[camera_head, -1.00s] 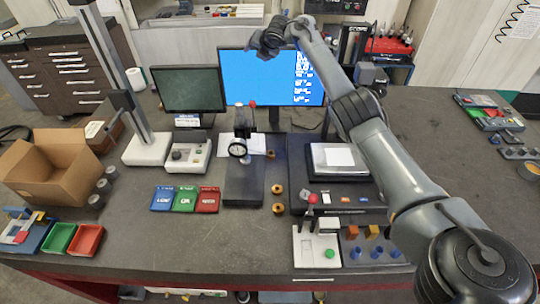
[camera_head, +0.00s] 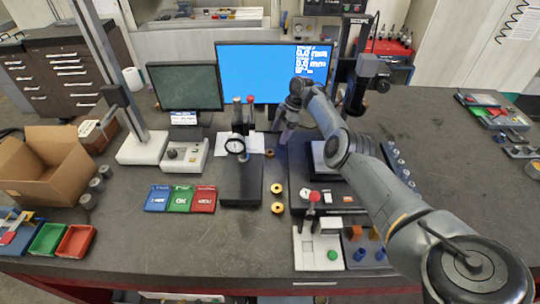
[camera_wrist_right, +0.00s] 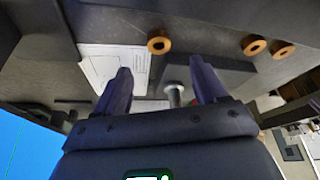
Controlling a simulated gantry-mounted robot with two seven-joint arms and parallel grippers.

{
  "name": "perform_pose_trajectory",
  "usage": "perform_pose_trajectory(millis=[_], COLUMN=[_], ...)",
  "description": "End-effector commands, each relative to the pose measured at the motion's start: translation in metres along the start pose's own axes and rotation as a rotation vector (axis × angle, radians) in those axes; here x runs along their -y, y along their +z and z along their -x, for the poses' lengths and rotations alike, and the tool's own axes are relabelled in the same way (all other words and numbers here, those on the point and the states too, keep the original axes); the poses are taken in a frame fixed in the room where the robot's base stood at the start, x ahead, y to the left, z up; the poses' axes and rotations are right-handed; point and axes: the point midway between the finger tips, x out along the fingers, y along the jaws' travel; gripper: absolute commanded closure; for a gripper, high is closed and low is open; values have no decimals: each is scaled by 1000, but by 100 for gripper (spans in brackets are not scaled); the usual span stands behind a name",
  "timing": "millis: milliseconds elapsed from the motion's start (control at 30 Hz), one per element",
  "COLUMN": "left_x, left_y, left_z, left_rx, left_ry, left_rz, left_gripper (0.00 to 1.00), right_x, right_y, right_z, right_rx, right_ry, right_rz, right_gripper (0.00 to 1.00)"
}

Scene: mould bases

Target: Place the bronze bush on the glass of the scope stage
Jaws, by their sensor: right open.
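Several bronze bushes, small rings, stand on the bench in a rough column right of the dial gauge stand. In the head view, one (camera_head: 277,188) is midway and another (camera_head: 277,207) nearer the front; a third (camera_head: 270,154) is farther back. In the wrist view three rings show, one (camera_wrist_right: 158,44) ahead of the fingers and two more (camera_wrist_right: 254,45) to the right. My right gripper (camera_head: 284,140) is open and empty, pointing down above the back of the bench. Its fingers (camera_wrist_right: 161,68) stand apart. My left gripper is not in view.
The dial gauge stand (camera_head: 240,184) is left of the bushes. Blue, green and red trays (camera_head: 179,200) lie farther left. The monitor (camera_head: 262,72) stands behind my right gripper.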

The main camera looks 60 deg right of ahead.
Motion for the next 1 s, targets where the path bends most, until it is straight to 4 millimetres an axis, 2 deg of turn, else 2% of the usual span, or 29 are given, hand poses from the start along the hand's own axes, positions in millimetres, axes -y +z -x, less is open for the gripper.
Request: perform_pose_trajectory(millis=[33, 200, 467, 800, 1000], left_x=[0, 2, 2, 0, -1], left_y=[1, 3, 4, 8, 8], left_z=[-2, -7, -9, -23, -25], left_rx=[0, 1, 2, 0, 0], left_ry=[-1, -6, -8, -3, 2], left_rz=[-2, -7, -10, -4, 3], left_gripper=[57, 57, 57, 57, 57], right_x=[1, 0, 0, -2, -2], right_y=[0, 0, 0, -3, -3], right_z=[-10, -32, -45, -86, -93], right_rx=[0, 0, 1, 2, 3], right_ry=[-5, -3, 0, 0, 2], right_rz=[1, 1, 2, 2, 3], right_gripper=[29, 29, 29, 29, 29])
